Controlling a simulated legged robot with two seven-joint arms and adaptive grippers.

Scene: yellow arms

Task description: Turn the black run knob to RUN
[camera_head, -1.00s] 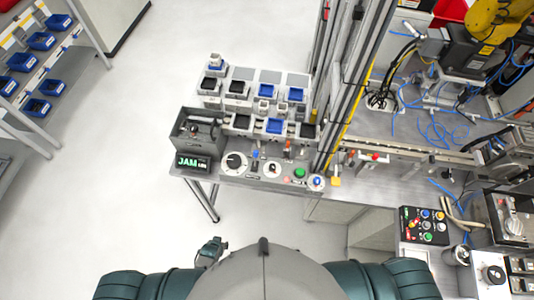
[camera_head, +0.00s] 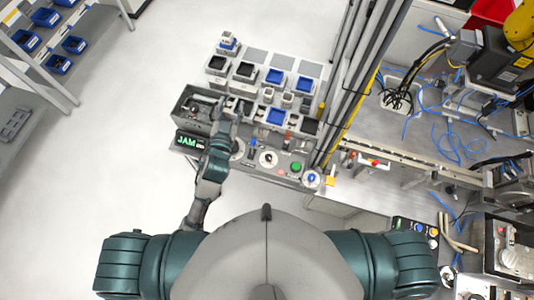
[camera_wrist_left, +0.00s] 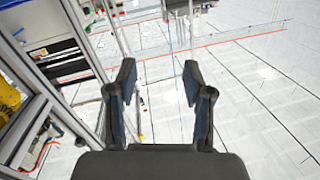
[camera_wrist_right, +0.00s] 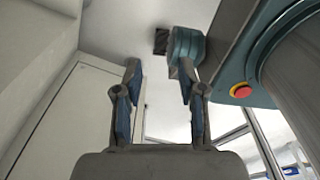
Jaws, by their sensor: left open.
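The black run knob sits on a white dial (camera_head: 237,149) on the panel along the front edge of the bench. My left arm partly covers this dial in the head view, and the knob itself is hard to make out. My left gripper (camera_head: 230,110) is over the left part of the bench, beyond the dial, open and empty. Its spread fingers also show in the left wrist view (camera_wrist_left: 160,82), facing floor and frames, with no knob in sight. My right gripper (camera_wrist_right: 160,80) is open and empty in the right wrist view, and out of the head view.
A display reading JAM (camera_head: 189,140) is left of my left gripper. A second dial (camera_head: 268,158), a green button (camera_head: 296,167) and a blue knob (camera_head: 312,178) lie to the right. Trays stand behind. Upright metal posts (camera_head: 350,90) rise at the bench's right.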

